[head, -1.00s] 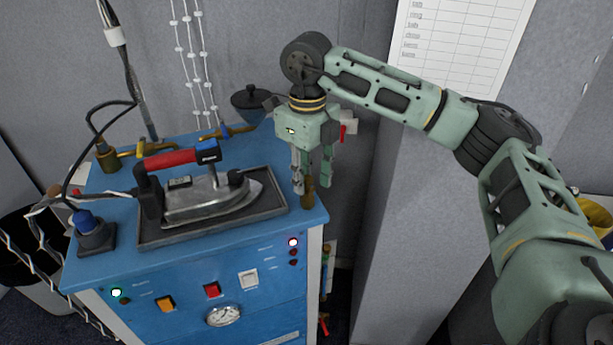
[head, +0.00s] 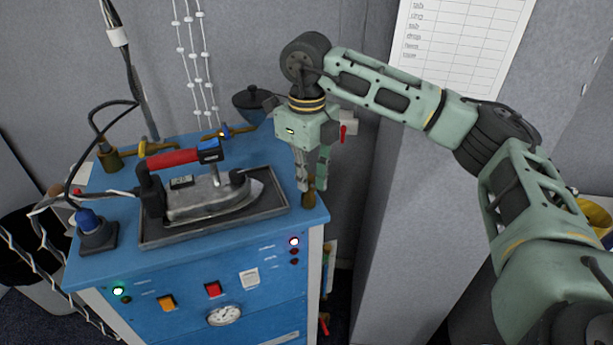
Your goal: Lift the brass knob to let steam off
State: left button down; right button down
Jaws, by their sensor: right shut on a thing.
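The brass knob (head: 309,198) stands at the right edge of the blue steam station's top (head: 228,137). My right gripper (head: 312,187) points down over it from above, with its fingers closed on the knob. The fingers hide the knob's upper part. Its lower part shows just below the fingertips. My left gripper is not in the head view.
An iron (head: 212,195) with a red handle rests on a dark tray (head: 160,236) left of the knob. Brass valves and a dark pot (head: 252,100) stand behind. A grey wall panel (head: 412,220) rises to the right. Cables run along the left side.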

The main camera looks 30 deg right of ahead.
jog(key=shift+w+d+r, duration=0.1)
jog(key=shift+d+r, duration=0.15)
jog(key=shift+d, duration=0.05)
dwell(1.4)
dwell(4.7)
jog(key=c, duration=2.2)
grip_release()
jog(key=o, duration=0.6)
jog(key=shift+w+d+f, duration=0.1)
jog(key=shift+d, duration=0.15)
jog(key=shift+c, duration=0.2)
jog(key=o, duration=0.9)
jog(key=shift+a, duration=0.25)
